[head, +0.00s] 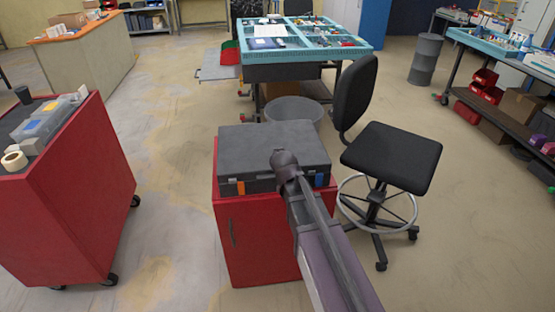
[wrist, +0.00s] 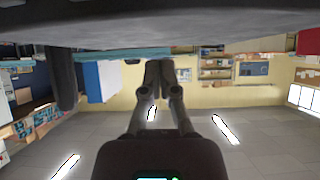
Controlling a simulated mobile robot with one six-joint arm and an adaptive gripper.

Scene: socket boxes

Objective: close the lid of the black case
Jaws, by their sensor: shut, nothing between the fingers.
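The black case (head: 272,146) lies on top of a red cabinet in the head view. Its lid lies flat and level over the base; whether it is fully shut I cannot tell. An orange latch (head: 241,188) and a blue latch (head: 320,180) show on its front. My gripper (head: 284,158) is at the front right part of the lid, over or touching it; the gap is not clear. In the wrist view my gripper (wrist: 158,68) is shut and empty. The wrist picture is upside down, and a dark grey surface (wrist: 200,30), probably the lid, fills its top.
The red cabinet (head: 255,240) carries the case. A black chair (head: 392,155) stands close on the right. A grey bin (head: 293,108) and a blue-topped workbench (head: 270,57) are behind. Another red cabinet (head: 75,190) stands left, with free floor between.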

